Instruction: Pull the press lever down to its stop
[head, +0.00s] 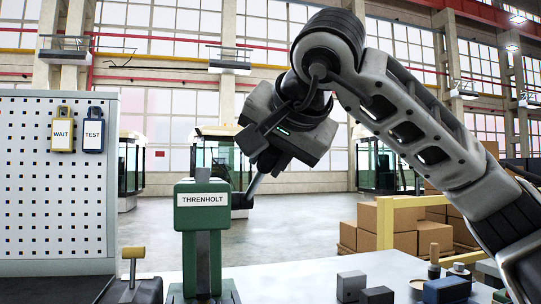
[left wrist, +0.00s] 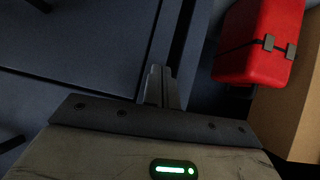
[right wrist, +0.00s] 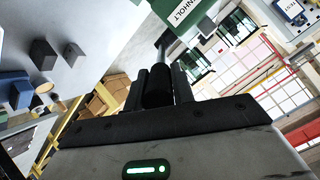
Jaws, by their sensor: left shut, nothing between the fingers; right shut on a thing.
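The green press (head: 203,208), labelled THRENHOLT, stands on the bench left of centre in the head view. Its grey lever (head: 252,187) leaves the hub on the press's right side and slants up to the right. My right gripper (head: 268,160) is at the lever's upper end. In the right wrist view, the dark lever knob (right wrist: 157,88) sits between the fingers of my right gripper (right wrist: 160,80), which is shut on it. The green press head (right wrist: 188,14) shows just beyond. My left gripper (left wrist: 160,88) is shut and empty, away from the press, and is outside the head view.
A pegboard (head: 60,200) with WAIT and TEST padlock-shaped tags stands at left. A wooden-handled tool (head: 133,262) is left of the press. Dark blocks (head: 351,285) lie on the bench to the right. A red box (left wrist: 258,40) is near my left gripper.

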